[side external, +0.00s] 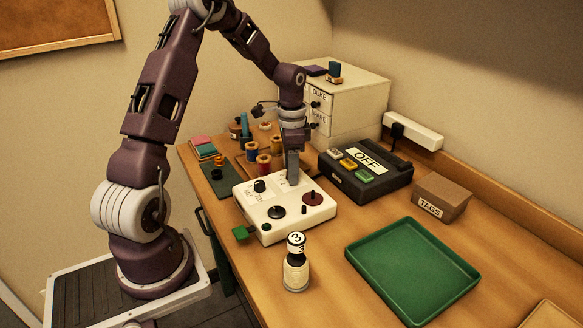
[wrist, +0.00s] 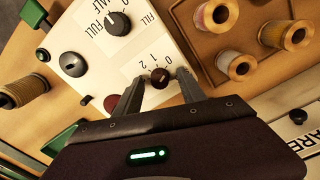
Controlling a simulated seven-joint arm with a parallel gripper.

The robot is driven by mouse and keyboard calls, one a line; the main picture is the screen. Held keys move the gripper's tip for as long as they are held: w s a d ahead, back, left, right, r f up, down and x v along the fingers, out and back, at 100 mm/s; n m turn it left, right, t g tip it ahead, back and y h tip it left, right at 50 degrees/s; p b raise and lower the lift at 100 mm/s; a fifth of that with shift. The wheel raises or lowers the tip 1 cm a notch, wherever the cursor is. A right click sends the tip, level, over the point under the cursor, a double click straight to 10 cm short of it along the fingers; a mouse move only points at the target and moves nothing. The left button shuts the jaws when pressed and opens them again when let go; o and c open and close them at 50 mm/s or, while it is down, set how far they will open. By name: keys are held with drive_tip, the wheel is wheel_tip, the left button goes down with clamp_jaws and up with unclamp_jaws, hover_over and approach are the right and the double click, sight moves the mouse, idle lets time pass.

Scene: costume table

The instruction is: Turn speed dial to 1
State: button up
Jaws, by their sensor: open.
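The white control panel (side external: 268,225) lies on the table, and it also shows in the wrist view (wrist: 98,48). A small dark brown dial (wrist: 160,77) on it has the marks 0, 1 and 2 around it; which mark it points to is too small to tell. My gripper (wrist: 159,82) is open, with one finger on each side of this dial; I cannot tell whether they touch it. In the side view my gripper (side external: 292,180) points down at the panel's back part and hides the dial.
A black dial (wrist: 118,23) marked HALF and FULL and a dark red disc (side external: 312,198) are on the same panel. Thread spools (side external: 264,164) stand behind it. A black box marked OFF (side external: 366,178) is to the right. A green tray (side external: 413,270) is front right.

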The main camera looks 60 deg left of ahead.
clamp_jaws()
drive_tip(key=shift+n, duration=0.4)
drive_tip(key=n, duration=0.3)
drive_tip(key=shift+n, duration=0.3)
drive_tip(key=n, duration=0.4)
drive_tip(key=shift+n, duration=0.4)
unclamp_jaws()
